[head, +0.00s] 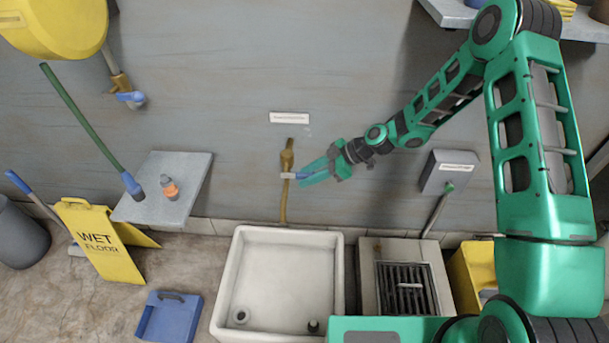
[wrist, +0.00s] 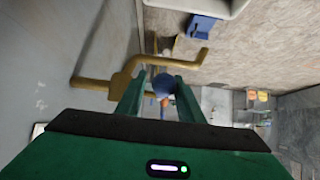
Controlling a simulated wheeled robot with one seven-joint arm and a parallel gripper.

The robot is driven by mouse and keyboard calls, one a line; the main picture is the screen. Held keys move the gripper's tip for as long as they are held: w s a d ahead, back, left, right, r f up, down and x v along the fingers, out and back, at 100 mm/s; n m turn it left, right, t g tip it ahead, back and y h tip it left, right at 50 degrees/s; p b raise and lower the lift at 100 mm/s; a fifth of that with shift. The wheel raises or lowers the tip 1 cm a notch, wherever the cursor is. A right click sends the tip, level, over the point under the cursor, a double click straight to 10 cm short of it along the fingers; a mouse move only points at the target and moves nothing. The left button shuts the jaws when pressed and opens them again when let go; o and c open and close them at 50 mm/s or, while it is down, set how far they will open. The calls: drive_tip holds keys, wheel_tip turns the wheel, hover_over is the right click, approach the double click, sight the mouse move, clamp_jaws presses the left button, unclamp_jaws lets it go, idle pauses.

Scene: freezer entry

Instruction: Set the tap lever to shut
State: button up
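The brass tap (head: 287,160) is on the wall above the white sink, with its pipe running down the wall. It also shows in the wrist view (wrist: 122,82), with a bent spout. Its lever has a pale stem (head: 288,176) and a rounded blue end (wrist: 164,84). The lever points sideways, toward my gripper. My gripper (head: 312,175) is at the tap from the right. In the wrist view its two green fingers are apart, one on each side of the blue end. A small gap seems to show on the left; contact on the right is unclear.
The white sink (head: 236,262) stands below the tap. A grey shelf (head: 150,208) holds an orange-capped bottle (head: 170,188). A yellow wet-floor sign (head: 100,240) and a blue dustpan (head: 168,318) are at left. A grey wall box (head: 450,172) and a floor grate (head: 405,288) are at right.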

drive_tip(key=shift+s+a, duration=0.1)
drive_tip(key=shift+a, duration=0.05)
idle(0.3)
drive_tip(key=v, duration=1.1)
